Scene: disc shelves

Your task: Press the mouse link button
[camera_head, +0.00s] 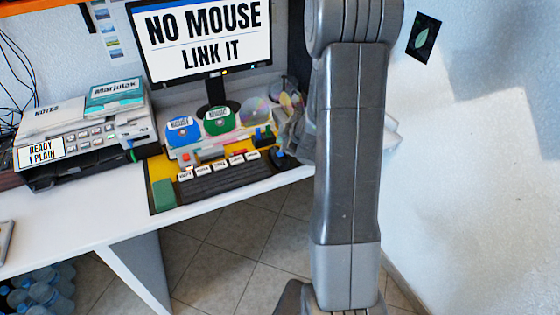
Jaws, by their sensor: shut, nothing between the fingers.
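The monitor (204,40) at the back of the desk reads "NO MOUSE LINK IT". A dark keyboard (228,180) with white labels along its back edge lies on a yellow and black mat (162,169). Small coloured parts, one red (188,156) and one blue (262,136), stand behind the keyboard. I cannot tell which part is the mouse link button. Contact with anything cannot be made out.
A blue disc (183,130) and a green disc (218,121), both labelled, stand behind the keyboard beside shiny discs (254,110). A printer-like machine (85,146) stands at left. The white desk's front left (85,215) is mostly clear. A wall (480,180) bounds the right.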

